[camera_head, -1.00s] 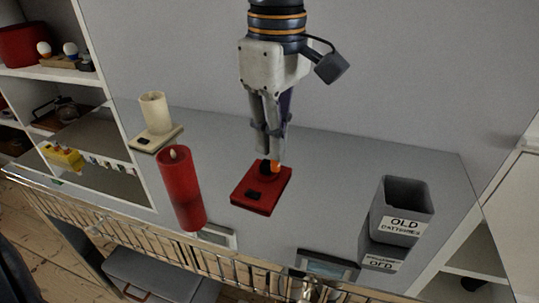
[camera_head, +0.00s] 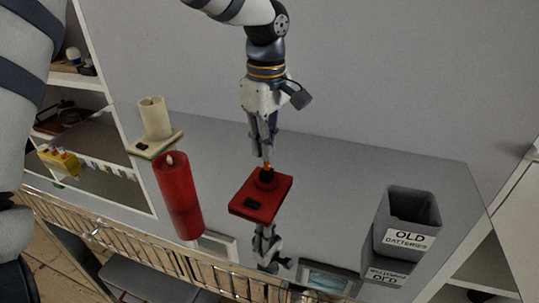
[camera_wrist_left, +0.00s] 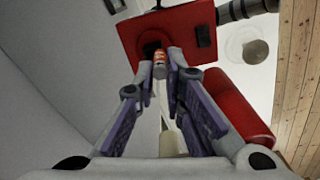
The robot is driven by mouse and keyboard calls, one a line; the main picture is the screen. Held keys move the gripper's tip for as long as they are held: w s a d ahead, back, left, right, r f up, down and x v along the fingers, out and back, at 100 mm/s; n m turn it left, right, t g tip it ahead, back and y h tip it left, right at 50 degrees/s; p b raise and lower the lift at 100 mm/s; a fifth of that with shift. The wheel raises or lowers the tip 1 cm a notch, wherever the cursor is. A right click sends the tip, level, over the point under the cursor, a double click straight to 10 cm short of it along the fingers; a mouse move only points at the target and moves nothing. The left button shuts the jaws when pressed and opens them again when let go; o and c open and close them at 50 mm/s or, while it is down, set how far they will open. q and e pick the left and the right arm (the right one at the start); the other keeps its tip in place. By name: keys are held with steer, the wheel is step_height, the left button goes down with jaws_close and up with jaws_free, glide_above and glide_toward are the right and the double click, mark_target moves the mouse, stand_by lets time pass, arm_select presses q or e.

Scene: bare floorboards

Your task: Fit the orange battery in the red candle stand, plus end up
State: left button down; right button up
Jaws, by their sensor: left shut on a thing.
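The red candle stand (camera_head: 252,206) lies flat on the table, with a black round socket (camera_head: 266,177) at its far end and a small black switch near its front. My left gripper (camera_head: 266,156) points down over the socket and is shut on the orange battery (camera_head: 267,166). The battery also shows between the fingertips in the left wrist view (camera_wrist_left: 159,58), against the red stand (camera_wrist_left: 190,28). Its lower end is at the socket; I cannot tell whether it is inside, nor which end is plus. My right gripper is not in view.
A red candle (camera_head: 180,198) stands left of the stand, with a cream candle on its own base (camera_head: 160,147) behind it. A grey "OLD BATTERIES" bin (camera_head: 408,222) stands at right. The glossy tabletop (camera_head: 340,180) mirrors things; a metal rail (camera_head: 130,240) runs along the front.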

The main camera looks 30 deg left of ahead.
arm_select(q)
steer(key=shift+w+a+f, duration=0.15)
steer(key=shift+w+f, duration=0.1)
steer(key=shift+w+a+f, duration=0.1)
steer(key=shift+w+f, duration=0.05)
steer(key=shift+f, duration=0.6)
steer(key=shift+w+a+f, duration=0.1)
steer(key=shift+f, duration=0.65)
steer(key=shift+s+f, duration=0.1)
steer(key=shift+f, duration=0.1)
steer(key=c, duration=1.7)
jaws_free()
steer(key=shift+o, duration=0.2)
steer(key=shift+f, duration=0.1)
step_height(320, 180, up, 12)
steer(key=shift+d, duration=0.3)
